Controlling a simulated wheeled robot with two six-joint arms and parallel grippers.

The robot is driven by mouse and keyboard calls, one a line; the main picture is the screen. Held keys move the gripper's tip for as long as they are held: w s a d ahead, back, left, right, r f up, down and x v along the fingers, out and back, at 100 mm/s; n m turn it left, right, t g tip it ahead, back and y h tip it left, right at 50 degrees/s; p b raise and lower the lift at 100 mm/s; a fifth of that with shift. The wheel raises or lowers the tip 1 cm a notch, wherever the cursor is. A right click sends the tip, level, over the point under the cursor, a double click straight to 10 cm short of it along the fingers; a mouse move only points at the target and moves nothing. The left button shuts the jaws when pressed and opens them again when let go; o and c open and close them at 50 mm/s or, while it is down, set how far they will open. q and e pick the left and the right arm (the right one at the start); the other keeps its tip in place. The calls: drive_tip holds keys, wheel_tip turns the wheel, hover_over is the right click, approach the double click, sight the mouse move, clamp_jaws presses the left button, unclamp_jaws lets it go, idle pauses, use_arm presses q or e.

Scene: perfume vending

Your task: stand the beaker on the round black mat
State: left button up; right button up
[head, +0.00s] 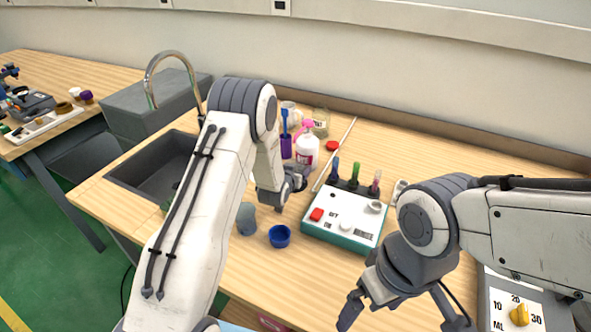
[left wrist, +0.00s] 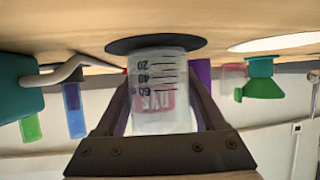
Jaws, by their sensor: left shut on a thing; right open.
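The beaker (left wrist: 163,90) is clear plastic with dark graduation marks. It shows upside down in the left wrist view, between the fingers of my left gripper (left wrist: 160,104), which is shut on it. The round black mat (left wrist: 125,45) lies flat on the wooden table right at the beaker's base. The base overlaps the mat in the picture; I cannot tell whether they touch. In the head view my left gripper (head: 288,190) is low over the table, and my arm hides most of the beaker and mat. My right gripper (head: 402,316) is open and empty at the front right.
A white and teal device (head: 345,222) with coloured vials stands right of my left gripper. A blue cup (head: 279,236) and a grey cup (head: 246,219) stand in front. A white bottle (head: 307,150) and purple holder (head: 286,147) are behind. A sink (head: 150,165) is left.

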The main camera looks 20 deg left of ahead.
use_arm(q)
drive_tip(key=shift+f, duration=0.1)
drive_tip(key=o, duration=1.4)
drive_tip(key=shift+o, duration=0.2)
drive_tip(key=shift+r, duration=0.25)
drive_tip(key=b+v, duration=0.1)
drive_tip(key=v, duration=0.9)
drive_tip(key=shift+s, duration=0.25)
drive_tip(key=shift+v, duration=0.75)
